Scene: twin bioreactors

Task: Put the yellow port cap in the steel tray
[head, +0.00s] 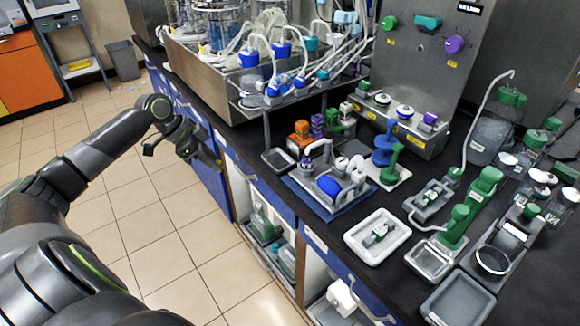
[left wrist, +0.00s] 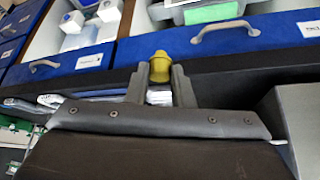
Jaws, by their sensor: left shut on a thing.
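The yellow port cap (left wrist: 160,68) is between the fingers of my left gripper (left wrist: 160,85) in the left wrist view, and the fingers are shut on it. In the head view my left gripper (head: 208,158) hangs over the floor beside the blue-fronted bench, left of the bench edge. A larger grey tray (head: 458,302) lies at the near right; I cannot tell which is the steel tray. My right gripper is not in view.
A blue mat with a pump-like device (head: 330,186) and a white tray (head: 377,236) with a small green-and-grey part stand along the bench. Green clamps and glass bottles crowd the right. A steel rack with tubing (head: 205,75) stands behind.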

